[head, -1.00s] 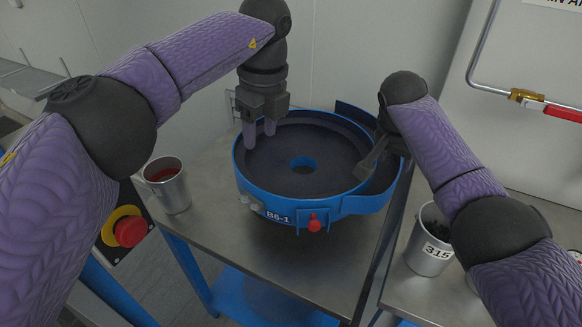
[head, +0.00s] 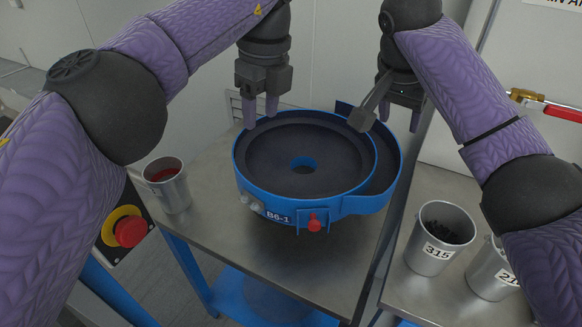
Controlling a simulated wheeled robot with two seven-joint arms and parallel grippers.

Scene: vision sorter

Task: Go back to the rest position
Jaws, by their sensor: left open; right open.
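My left gripper (head: 261,112) is open and empty, pointing down at the back left rim of the blue round feeder bowl (head: 262,207). My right gripper (head: 398,118) is open and empty, pointing down over the bowl's back right side. A dark flat bracket-like piece (head: 362,117) juts out beside it. The bowl is labelled B6-1, has a dark inside with a blue centre, and looks empty. Both purple arms are raised on either side of it.
A metal cup with red contents (head: 168,188) stands at the left on the metal table (head: 300,270). At the right stand a cup marked 315 with dark pieces (head: 436,246) and another cup (head: 490,272). A red emergency button (head: 130,231) is at the lower left. A red-handled pipe valve (head: 560,112) is on the right.

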